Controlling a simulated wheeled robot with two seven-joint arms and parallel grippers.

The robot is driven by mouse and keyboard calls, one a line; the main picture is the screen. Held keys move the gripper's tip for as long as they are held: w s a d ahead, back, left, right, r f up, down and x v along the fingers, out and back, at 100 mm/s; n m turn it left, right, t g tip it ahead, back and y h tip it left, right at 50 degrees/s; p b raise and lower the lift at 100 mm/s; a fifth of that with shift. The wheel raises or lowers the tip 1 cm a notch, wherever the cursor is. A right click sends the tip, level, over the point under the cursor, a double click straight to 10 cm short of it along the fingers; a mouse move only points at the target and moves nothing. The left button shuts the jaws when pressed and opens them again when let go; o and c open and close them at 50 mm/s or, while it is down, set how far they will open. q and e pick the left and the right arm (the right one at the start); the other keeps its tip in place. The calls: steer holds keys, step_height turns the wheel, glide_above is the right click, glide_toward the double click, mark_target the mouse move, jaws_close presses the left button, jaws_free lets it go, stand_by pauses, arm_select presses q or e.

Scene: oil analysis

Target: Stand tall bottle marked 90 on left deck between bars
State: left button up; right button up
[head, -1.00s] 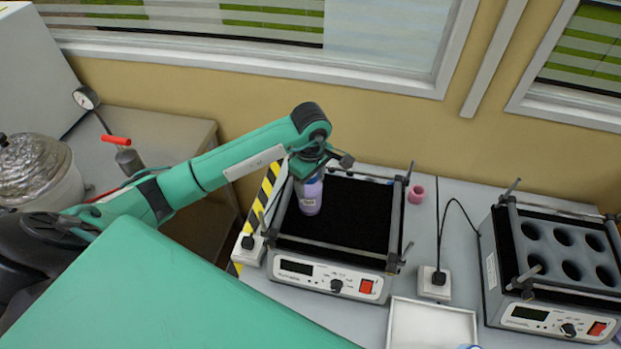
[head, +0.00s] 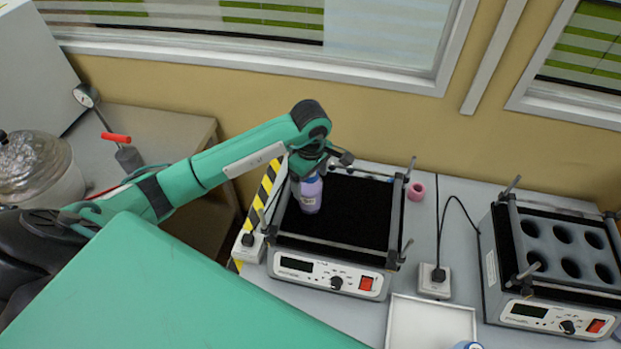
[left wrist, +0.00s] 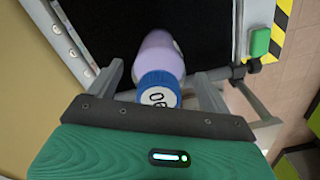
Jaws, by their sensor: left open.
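The tall bottle is pale purple with a blue cap marked 90. It stands upright on the black deck (head: 360,210) of the left shaker, near its left side, between the bars. The bottle (head: 309,198) shows below my left gripper (head: 312,168) in the head view. In the left wrist view the bottle (left wrist: 160,52) and its cap (left wrist: 158,88) lie between the fingers of my left gripper (left wrist: 160,92), which are spread with gaps beside the cap. My right gripper is out of view.
A second shaker (head: 555,290) with round holes stands at the right. A pink ring-shaped object (head: 416,191), a white tray (head: 430,325) and a socket box with a cable (head: 434,282) lie between. The rest of the black deck is clear.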

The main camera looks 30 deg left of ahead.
arm_select(q)
step_height(320, 180, up, 10)
steer(key=b, duration=0.3)
steer(key=shift+w+b, duration=0.1)
steer(key=shift+b, duration=0.3)
steer(key=shift+r, duration=0.7)
steer(key=shift+r, duration=0.1)
